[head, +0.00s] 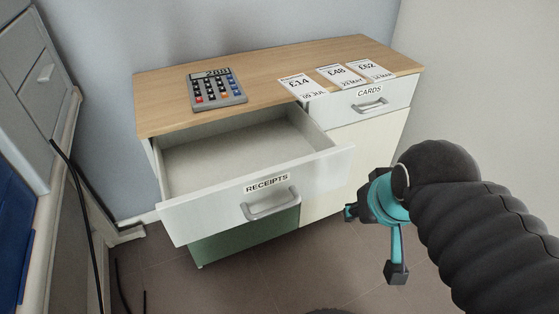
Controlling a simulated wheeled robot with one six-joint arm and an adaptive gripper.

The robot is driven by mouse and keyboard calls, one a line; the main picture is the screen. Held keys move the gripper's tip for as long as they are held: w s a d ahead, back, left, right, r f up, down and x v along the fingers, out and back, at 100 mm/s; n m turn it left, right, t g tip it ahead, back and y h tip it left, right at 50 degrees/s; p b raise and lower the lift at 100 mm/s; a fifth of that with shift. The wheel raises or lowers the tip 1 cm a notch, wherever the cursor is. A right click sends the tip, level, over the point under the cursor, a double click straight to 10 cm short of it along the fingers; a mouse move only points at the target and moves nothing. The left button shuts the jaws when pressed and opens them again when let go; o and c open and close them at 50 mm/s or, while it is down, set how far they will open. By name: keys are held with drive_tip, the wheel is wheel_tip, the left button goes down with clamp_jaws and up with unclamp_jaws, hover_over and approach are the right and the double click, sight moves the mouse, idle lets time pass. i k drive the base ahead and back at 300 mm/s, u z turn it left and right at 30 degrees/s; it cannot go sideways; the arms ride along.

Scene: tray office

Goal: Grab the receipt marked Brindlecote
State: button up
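Three white receipts lie on the right part of the wooden top. The left one (303,86) reads £14 and 09 JUL, the middle one (341,76) reads £48 and 21 MAY, and the right one (369,70) reads £62. The small dark header on each is too small to read, so I cannot tell which says Brindlecote. My gripper (372,242) is at the lower right, in front of the cabinet and below its top, well apart from the receipts. Its teal and black fingers are spread, with nothing seen between them.
A drawer marked RECEIPTS (232,201) is pulled out and looks empty inside. The drawer marked CARDS (387,101) is shut. A calculator (215,89) showing digits stands left on the wooden top (265,72). Grey furniture and dark cables are at the left.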

sight(341, 77)
drive_tip(key=z, duration=1.4)
drive_tip(key=k, duration=0.6)
drive_tip(key=u, duration=0.95)
